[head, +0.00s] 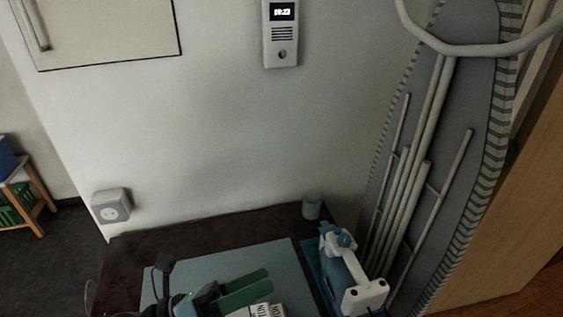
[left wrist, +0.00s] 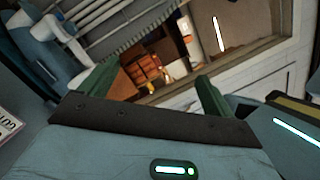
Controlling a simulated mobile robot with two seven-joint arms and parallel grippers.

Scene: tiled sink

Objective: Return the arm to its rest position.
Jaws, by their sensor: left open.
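My left gripper (head: 244,289) is low in the head view, over the blue-grey mat. Its two green fingers are apart, with nothing seen between them. In the left wrist view the fingers (left wrist: 155,98) stand well apart, with only distant background in the gap. My right gripper does not show in either view.
A blue-grey mat (head: 283,262) lies on a dark brown surface (head: 225,226). A white and blue appliance (head: 345,268) stands just right of the gripper; a small grey cup (head: 311,206) is behind. An ironing board (head: 408,150) leans at right. Printed white boxes (head: 255,310) lie close below the fingers.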

